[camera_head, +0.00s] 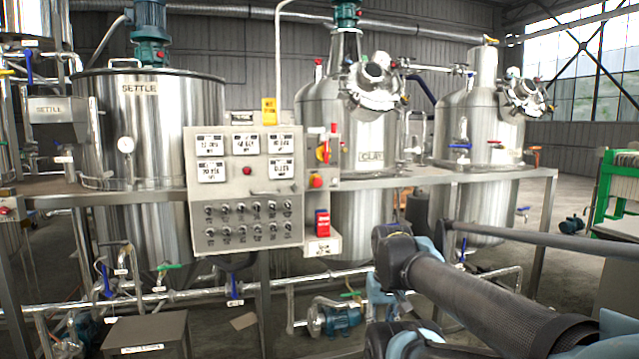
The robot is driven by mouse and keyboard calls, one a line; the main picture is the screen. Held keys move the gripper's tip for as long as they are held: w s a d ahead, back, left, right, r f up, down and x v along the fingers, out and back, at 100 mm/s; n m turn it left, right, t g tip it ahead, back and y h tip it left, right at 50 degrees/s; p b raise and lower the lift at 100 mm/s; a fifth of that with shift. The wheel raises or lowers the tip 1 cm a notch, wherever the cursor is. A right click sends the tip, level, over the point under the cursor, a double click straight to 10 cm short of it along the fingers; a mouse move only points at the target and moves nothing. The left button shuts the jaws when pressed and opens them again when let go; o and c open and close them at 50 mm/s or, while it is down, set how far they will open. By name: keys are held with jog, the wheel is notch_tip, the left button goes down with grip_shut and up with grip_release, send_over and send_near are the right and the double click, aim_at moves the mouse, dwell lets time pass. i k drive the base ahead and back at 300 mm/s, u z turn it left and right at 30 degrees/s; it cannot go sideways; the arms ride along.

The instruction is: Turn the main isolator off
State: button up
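A red and yellow rotary switch (323,151), which looks like the main isolator, sits on a narrow light-coloured panel just right of the grey control panel (245,187). Its red handle appears tilted rather than level; I cannot read its marked positions. A red push button on yellow (316,181) is below it, and a red box (322,223) is lower still. My dark arm with blue joint covers reaches in from the lower right, in front of and to the right of the panel. I cannot make out my gripper.
Steel tanks (340,225) stand behind the panel. A steel frame rail (450,178) runs to the right. Pipes and valves (190,294) run low along the front, with a grey box (145,335) at lower left. The narrow panel's front face is unobstructed in view.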

aim_at(322, 153)
jog(key=k, duration=1.65)
jog(key=u, duration=0.9)
jog(key=i, duration=1.4)
jog(key=z, duration=1.05)
